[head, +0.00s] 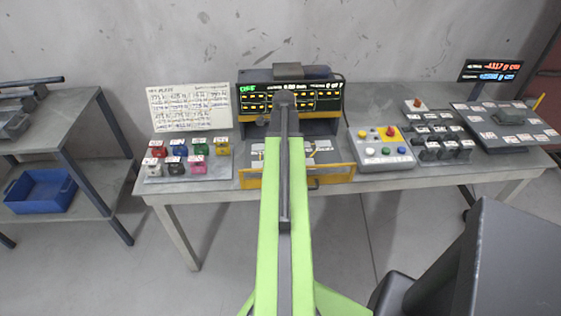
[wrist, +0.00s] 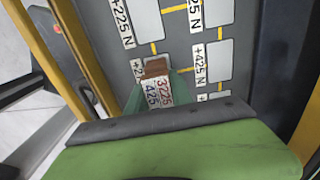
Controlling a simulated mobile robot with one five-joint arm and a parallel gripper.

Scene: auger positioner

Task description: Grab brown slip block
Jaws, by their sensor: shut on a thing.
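The block is over the grey slot board (wrist: 180,45), which has light rectangles, yellow lines and printed force labels. I cannot tell whether the block touches the board. In the head view my green arm reaches to the machine (head: 335,178) at the table's middle and hides the gripper and block.
Several coloured blocks (head: 178,149) stand on a small tray left of the machine. A button box (head: 383,147) stands to its right, with dark blocks (head: 433,150) beyond. A written sheet (head: 190,107) leans at the back. A blue bin (head: 40,190) sits on the left shelf.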

